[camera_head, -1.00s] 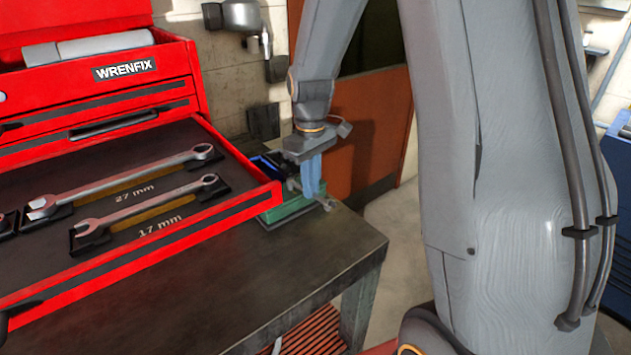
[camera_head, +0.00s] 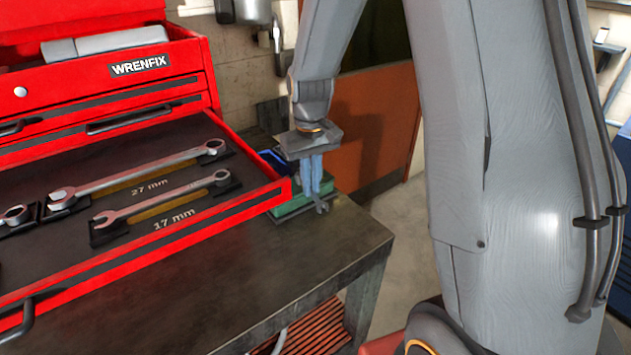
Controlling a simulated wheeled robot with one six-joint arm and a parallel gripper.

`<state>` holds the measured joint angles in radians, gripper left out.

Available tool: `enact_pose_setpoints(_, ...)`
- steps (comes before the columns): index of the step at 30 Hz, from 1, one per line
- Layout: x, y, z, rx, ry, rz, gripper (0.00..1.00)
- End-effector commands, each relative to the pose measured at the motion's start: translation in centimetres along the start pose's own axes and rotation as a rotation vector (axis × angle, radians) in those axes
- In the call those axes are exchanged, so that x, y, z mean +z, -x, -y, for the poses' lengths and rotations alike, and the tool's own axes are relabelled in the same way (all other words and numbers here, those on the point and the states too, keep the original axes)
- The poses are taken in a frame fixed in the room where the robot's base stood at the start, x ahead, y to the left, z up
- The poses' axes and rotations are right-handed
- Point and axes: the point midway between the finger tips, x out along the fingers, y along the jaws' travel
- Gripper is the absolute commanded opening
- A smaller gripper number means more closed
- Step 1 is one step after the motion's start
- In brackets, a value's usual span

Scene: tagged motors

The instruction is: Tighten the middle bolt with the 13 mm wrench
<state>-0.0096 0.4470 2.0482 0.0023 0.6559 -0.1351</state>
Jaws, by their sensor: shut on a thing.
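My gripper (camera_head: 313,178) hangs at the end of my arm, just past the right corner of the open drawer, with its fingers pointing down. It is shut on a small grey wrench (camera_head: 322,207), whose open-jaw end shows below the fingers. The rest of this wrench is hidden by the fingers, and no size marking on it can be read. The middle bolt cannot be made out in this view.
The red toolbox's open drawer (camera_head: 150,268) holds a 27 mm wrench (camera_head: 135,177) and a 17 mm wrench (camera_head: 160,199). A green object (camera_head: 290,209) sits beside the drawer corner, behind my gripper. The dark bench top (camera_head: 300,255) is clear in front.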

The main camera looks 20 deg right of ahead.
Motion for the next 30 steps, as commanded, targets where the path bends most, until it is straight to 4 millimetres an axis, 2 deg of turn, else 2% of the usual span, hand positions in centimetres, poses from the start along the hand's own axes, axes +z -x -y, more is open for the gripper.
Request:
enact_pose_setpoints(5, -0.1, 0.1, 0.0, 0.001, -0.007, -0.003, 0.0)
enact_pose_setpoints(15, -0.2, 0.1, 1.6, 0.001, -0.202, -0.003, 0.0)
enact_pose_setpoints(25, -0.3, 0.1, 1.7, 0.001, -0.219, -0.003, 0.0)
enact_pose_setpoints(30, -0.5, 0.2, 2.5, 0.001, -0.331, -0.003, 0.0)
